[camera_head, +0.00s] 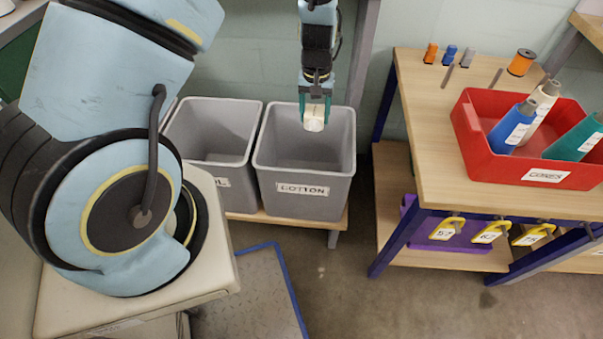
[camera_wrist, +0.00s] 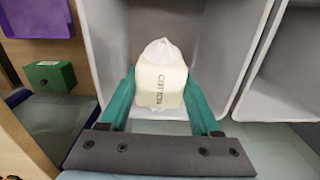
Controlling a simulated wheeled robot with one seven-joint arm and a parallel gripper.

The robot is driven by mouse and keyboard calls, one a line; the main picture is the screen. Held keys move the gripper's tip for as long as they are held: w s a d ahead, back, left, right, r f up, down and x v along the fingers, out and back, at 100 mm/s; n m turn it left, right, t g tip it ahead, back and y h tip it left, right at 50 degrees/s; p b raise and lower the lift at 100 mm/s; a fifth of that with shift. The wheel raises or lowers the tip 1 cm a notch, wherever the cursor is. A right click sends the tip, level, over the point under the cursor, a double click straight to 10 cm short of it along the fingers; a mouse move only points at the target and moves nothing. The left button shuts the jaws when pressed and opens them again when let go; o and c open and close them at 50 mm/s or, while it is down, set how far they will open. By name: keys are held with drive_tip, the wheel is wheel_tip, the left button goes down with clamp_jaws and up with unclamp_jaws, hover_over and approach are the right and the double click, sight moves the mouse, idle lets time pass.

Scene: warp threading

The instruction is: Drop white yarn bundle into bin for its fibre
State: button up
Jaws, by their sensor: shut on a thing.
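A white yarn bundle (camera_head: 314,118) is between the fingers of my gripper (camera_head: 314,104). In the wrist view the bundle (camera_wrist: 161,78) has a pale band that reads COTTON, and the green fingers of my gripper (camera_wrist: 160,98) are shut on its two sides. The bundle hangs over the mouth of the grey bin labelled COTTON (camera_head: 303,182), near its back part. The wrist view shows this bin's pale inner wall (camera_wrist: 222,50) around the bundle. A second grey bin (camera_head: 212,165) stands to its left, its label partly hidden by my arm.
Both bins stand on a low wooden shelf (camera_head: 333,217). To the right is a wooden table (camera_head: 432,110) with a red crate (camera_head: 477,150) of cones and several small spools. Yellow numbered tags (camera_head: 490,231) hang below it. A grey post (camera_head: 360,55) rises behind the bins.

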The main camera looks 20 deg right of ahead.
wheel_tip(320, 180, down, 5)
drive_tip(key=b, duration=0.3)
drive_tip(key=shift+b, duration=0.3)
drive_tip(key=shift+r, duration=0.1)
drive_tip(key=o, duration=1.4)
drive_tip(key=shift+r, duration=0.1)
wheel_tip(320, 180, up, 11)
drive_tip(key=shift+f+p, duration=0.2)
drive_tip(key=shift+p, duration=0.15)
drive_tip(key=shift+a, duration=0.1)
